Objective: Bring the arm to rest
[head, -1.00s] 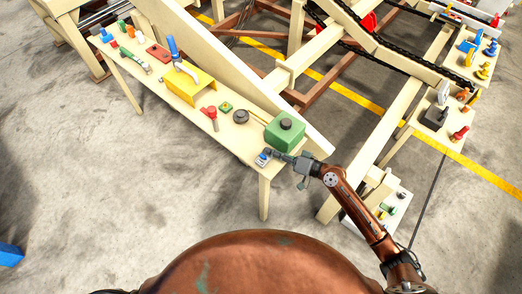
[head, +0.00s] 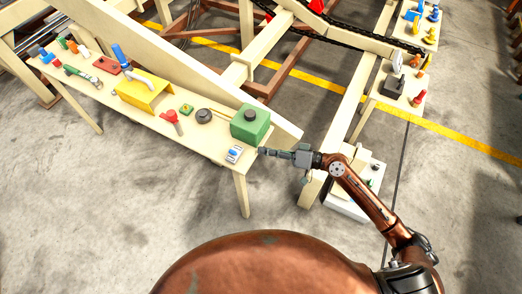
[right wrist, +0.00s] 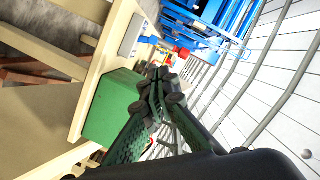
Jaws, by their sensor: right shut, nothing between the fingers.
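My right gripper (head: 266,152) is shut and empty at the right end of the long bench (head: 215,152). In the head view its tip is just right of a small blue and white device (head: 234,154) and in front of a green box with a dark knob (head: 250,122). In the right wrist view the closed fingers (right wrist: 158,80) show beside the green box (right wrist: 112,105). The right arm reaches in from the lower right and is bent. My left gripper is out of view.
The bench holds a yellow stand (head: 145,92), a red-handled tool (head: 172,120), a dark round part (head: 204,116) and several other tools. Smaller side tables (head: 384,105) stand at the right. Wooden framing with a dark chain runs behind. The floor in front of the bench is clear.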

